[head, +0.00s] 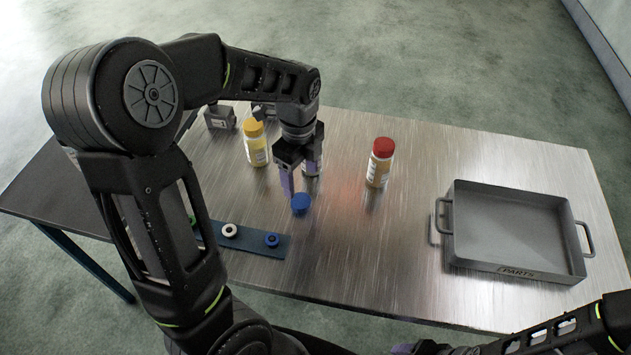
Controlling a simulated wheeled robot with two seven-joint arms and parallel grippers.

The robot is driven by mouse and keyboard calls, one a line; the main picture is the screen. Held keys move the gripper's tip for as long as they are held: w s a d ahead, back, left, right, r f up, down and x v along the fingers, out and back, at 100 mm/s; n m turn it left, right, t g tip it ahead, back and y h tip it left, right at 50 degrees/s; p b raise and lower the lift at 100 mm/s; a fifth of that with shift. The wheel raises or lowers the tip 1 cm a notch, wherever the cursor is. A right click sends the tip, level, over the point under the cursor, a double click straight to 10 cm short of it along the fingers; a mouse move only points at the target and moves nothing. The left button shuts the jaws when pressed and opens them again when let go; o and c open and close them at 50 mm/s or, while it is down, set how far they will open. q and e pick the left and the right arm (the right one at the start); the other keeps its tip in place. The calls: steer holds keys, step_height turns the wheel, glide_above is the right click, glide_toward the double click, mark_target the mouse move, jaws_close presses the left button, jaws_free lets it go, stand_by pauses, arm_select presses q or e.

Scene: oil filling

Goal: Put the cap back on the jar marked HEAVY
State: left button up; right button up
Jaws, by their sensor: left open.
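My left gripper (301,184) points down over the table, its purple fingers apart. A blue cap (300,204) is just below and beside its fingertips; I cannot tell whether a finger touches it. A jar (311,168) behind the fingers is mostly hidden, and its top is not visible. A yellow-capped jar (257,150) stands to the left and a red-capped jar (379,166) to the right, both upright. The word HEAVY is not readable on any jar. Only a purple tip of my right gripper (403,348) shows at the bottom edge.
A blue strip (254,244) at the front left holds a white ring (229,230), a blue ring (272,240) and a partly hidden green piece. A grey tray (515,268) marked PARTS stands empty at the right. A grey box (220,117) is at the back left. The table's middle front is clear.

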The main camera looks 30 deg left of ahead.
mark_target(301, 201)
stand_by(0.3)
arm_select(q)
steer(key=shift+f, duration=1.3)
steer(key=shift+s+f+p, duration=0.2)
steer(key=shift+f+p, duration=0.4)
steer(key=shift+f, duration=2)
steer(key=shift+c, duration=0.3)
steer(key=c, duration=1.3)
steer(key=shift+r, duration=0.15)
step_height(301, 201, up, 10)
steer(key=shift+b, duration=0.4)
